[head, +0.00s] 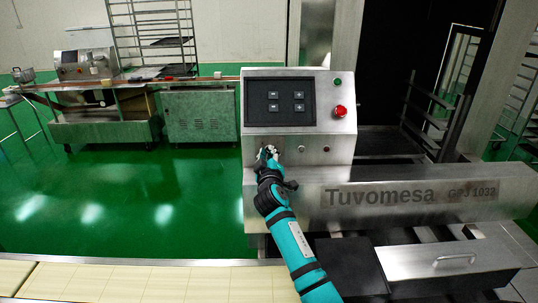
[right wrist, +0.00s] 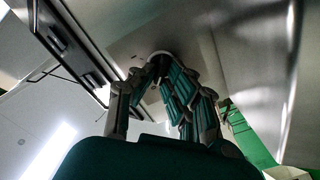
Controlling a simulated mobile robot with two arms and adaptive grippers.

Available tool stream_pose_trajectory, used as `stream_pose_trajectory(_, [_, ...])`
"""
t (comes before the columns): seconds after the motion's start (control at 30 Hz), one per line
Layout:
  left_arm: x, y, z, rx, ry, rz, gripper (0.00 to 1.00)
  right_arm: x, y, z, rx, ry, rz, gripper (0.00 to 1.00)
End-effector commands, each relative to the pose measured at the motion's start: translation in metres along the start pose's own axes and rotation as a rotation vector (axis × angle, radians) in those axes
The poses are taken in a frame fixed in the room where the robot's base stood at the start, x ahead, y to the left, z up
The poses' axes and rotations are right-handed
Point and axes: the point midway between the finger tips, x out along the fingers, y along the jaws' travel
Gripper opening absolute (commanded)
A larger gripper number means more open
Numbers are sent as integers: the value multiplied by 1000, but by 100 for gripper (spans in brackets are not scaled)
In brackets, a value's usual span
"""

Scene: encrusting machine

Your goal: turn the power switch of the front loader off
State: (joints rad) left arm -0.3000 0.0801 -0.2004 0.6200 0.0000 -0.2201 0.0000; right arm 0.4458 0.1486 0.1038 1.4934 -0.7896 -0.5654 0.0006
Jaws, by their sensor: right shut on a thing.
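The front loader (head: 430,180) is a steel machine marked "Tuvomesa", with a sloped control panel (head: 325,128) on its left end. My right gripper (head: 268,153) is at the lower left of this panel, its fingers shut on the power switch. The gripper covers the switch in the head view, so its setting cannot be read. In the right wrist view the fingers (right wrist: 162,68) converge on a small round part against the steel face. My left gripper is not in view.
The panel also has a dark screen with buttons (head: 288,101), a red button (head: 341,111), a green button (head: 338,81) and a small knob (head: 301,149). A pale conveyor (head: 130,283) runs along the front. Green floor (head: 120,200) lies clear to the left.

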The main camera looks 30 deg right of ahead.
Motion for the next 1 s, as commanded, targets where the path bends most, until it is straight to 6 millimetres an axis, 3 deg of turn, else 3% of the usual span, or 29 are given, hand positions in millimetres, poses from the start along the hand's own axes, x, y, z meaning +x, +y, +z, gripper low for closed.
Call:
stream_pose_trajectory(0.13, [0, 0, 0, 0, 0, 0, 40, 0, 1, -1, -3, 3, 2, 0])
stream_pose_trajectory(0.17, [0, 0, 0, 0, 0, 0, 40, 0, 1, -1, -3, 3, 2, 13])
stream_pose_trajectory(0.33, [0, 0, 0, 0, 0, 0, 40, 0, 1, -1, -2, 2, 2, 33])
stream_pose_trajectory(0.67, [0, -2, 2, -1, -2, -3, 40, -5, -1, 0, -1, 1, 0, 33])
stream_pose_trajectory(0.77, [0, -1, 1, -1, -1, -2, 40, -17, -1, 0, 0, 2, -1, 33])
stream_pose_trajectory(1.0, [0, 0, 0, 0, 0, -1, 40, -68, -1, 0, 1, 1, -1, 33])
